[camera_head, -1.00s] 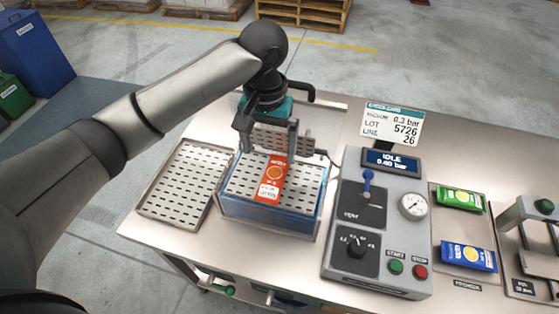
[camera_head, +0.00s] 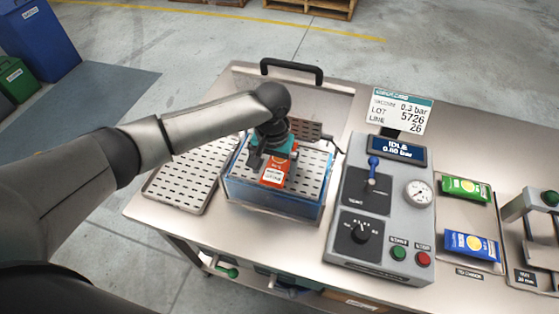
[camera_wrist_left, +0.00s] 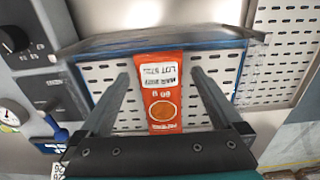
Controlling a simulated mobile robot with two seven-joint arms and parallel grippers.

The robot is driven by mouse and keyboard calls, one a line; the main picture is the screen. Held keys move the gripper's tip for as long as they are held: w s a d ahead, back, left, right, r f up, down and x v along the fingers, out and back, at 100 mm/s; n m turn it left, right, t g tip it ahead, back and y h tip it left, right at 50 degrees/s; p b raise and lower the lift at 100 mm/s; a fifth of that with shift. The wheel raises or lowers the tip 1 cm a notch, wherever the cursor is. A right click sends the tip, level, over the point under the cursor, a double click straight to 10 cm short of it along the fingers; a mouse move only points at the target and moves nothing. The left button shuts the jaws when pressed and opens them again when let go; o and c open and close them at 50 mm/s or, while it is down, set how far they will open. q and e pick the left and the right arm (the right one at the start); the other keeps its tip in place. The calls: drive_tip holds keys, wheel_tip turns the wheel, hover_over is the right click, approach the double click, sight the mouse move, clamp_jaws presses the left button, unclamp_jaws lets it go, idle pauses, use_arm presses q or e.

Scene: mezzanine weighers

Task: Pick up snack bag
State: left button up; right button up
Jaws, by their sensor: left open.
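An orange snack bag (camera_head: 272,174) with a white label lies on the perforated plate inside a clear blue-walled chamber (camera_head: 272,205). In the left wrist view the bag (camera_wrist_left: 161,95) lies between the two fingers. My left gripper (camera_head: 272,165) is over the chamber and points down at the bag. It is open, with one finger on each side of the bag and a gap to each. The gripper hides the far part of the bag in the head view. My right gripper is not in view.
A perforated tray (camera_head: 190,180) lies left of the chamber. A control box (camera_head: 375,225) stands right of it, with a display (camera_head: 397,148). A green bag (camera_head: 465,188) and a blue bag (camera_head: 470,244) lie farther right. A black-handled lid (camera_head: 290,68) stands behind the chamber.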

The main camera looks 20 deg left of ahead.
use_arm(q)
drive_tip(key=shift+f, duration=0.65)
drive_tip(key=c, duration=1.3)
